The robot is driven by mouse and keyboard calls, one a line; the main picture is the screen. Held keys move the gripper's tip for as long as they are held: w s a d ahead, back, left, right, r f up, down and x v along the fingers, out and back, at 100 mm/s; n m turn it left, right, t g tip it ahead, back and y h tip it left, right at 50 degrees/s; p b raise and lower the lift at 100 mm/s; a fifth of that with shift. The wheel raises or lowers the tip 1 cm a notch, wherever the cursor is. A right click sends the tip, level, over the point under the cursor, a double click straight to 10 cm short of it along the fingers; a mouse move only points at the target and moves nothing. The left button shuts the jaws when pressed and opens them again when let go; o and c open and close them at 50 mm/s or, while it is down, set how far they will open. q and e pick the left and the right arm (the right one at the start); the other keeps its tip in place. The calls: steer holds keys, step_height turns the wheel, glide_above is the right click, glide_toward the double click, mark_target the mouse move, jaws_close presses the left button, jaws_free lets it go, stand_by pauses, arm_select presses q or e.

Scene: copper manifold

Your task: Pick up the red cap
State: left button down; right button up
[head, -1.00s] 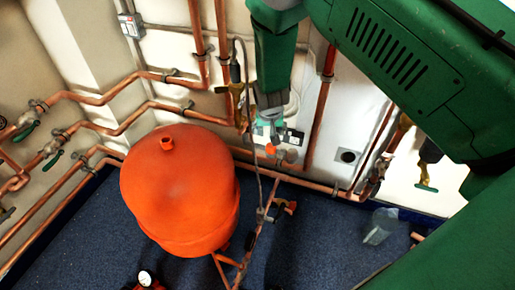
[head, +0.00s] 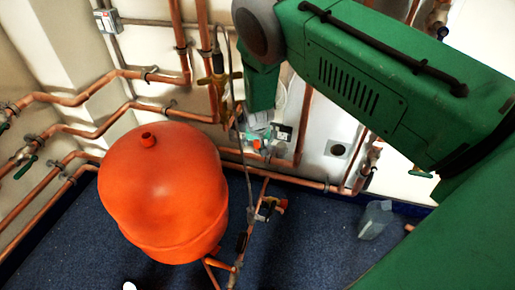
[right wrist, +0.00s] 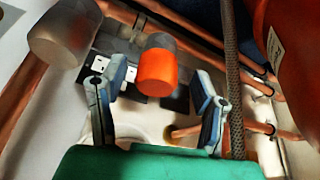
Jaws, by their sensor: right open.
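The red cap (right wrist: 157,72) is a short orange-red cylinder on the end of a grey, see-through fitting in the right wrist view. In the head view it is a small spot (head: 257,144), partly hidden by my right gripper (head: 258,137). In the right wrist view, the two blue-grey fingers of my right gripper (right wrist: 160,80) stand wide apart. The cap shows between their tips, with a visible gap on each side. I cannot tell whether it is level with the tips or a little beyond them. My left gripper is out of view.
A large orange tank (head: 165,195) stands left of my right gripper. Copper pipes (head: 290,180) run along the wall behind. A braided hose (right wrist: 233,85) hangs close to the right finger. A clear container (head: 375,219) stands on the blue floor (head: 310,240) at right.

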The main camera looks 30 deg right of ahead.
mark_target(259, 142)
steer(key=shift+d, duration=0.2)
steer(key=shift+d, duration=0.1)
steer(key=c, duration=1)
steer(key=shift+r, duration=0.1)
steer(key=shift+r+p, duration=0.45)
steer(key=shift+r, duration=0.1)
steer(key=p+v, duration=0.1)
steer(key=v, duration=0.1)
steer(key=shift+s+r+p, duration=0.1)
steer(key=shift+r+p, duration=0.3)
steer(key=shift+s+a+f+p, duration=0.1)
steer(key=shift+s+a+p, duration=0.65)
steer(key=shift+s+a, duration=1.25)
steer(key=shift+s+a+p, duration=0.75)
steer(key=shift+s+a, duration=0.45)
steer(key=shift+s, duration=1.55)
steer(key=shift+s+a+f+p, duration=0.1)
steer(key=shift+s+a+p, duration=0.65)
steer(key=shift+s+a, duration=1.3)
steer(key=shift+s+d, duration=0.35)
steer(key=shift+d, duration=0.05)
